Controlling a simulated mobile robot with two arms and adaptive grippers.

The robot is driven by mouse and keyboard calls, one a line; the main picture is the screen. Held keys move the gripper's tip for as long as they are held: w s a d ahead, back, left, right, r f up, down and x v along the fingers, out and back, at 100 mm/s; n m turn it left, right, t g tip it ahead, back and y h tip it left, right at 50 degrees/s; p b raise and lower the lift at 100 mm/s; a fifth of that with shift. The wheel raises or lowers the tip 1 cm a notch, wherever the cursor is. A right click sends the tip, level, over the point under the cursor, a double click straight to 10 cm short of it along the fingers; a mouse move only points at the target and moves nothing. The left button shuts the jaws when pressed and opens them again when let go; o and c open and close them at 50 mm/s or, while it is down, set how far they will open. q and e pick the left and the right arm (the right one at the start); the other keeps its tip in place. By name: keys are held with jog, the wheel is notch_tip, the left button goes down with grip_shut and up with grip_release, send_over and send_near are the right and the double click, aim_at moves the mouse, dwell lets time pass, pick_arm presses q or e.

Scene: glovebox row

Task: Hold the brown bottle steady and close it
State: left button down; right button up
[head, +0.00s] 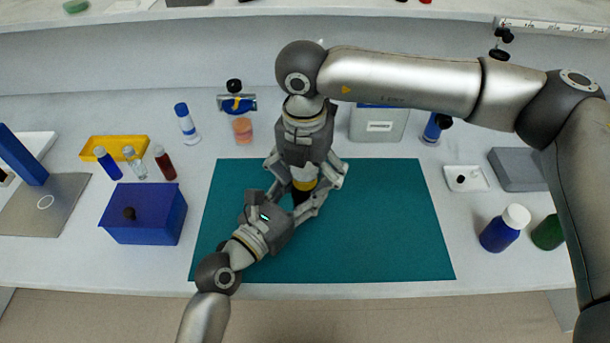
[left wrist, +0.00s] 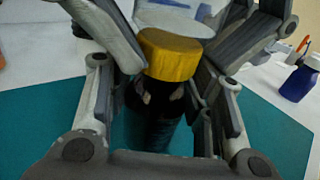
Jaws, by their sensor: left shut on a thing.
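A yellow cap (head: 304,185) shows between my two grippers over the teal mat (head: 385,220). In the left wrist view the yellow cap (left wrist: 172,54) is upright above a dark body, the brown bottle (left wrist: 160,128), mostly hidden by fingers and shadow. My left gripper (head: 301,200) comes in from the lower left and is shut on the bottle below the cap. My right gripper (head: 306,183) points down from above, its fingers on both sides of the cap. Whether they press on the cap is hidden.
A blue box (head: 145,222) stands left of the mat. A blue bottle with a white lid (head: 504,228) and a green one (head: 547,233) stand at the right. Vials and a yellow tray (head: 114,149) are at the back left. The mat's right side is clear.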

pick_arm(q)
jog(key=shift+w+r, duration=0.1)
jog(key=shift+r, duration=0.2)
pick_arm(e)
jog(key=o, duration=0.4)
jog(key=shift+s+f, duration=0.15)
pick_arm(q)
jog(key=shift+f, duration=0.1)
jog(key=shift+f, duration=0.15)
pick_arm(e)
notch_tip(320, 180, up, 12)
jog(key=shift+a+r, duration=0.1)
jog(key=shift+r, duration=0.05)
pick_arm(q)
jog(key=c, duration=0.6)
grip_release()
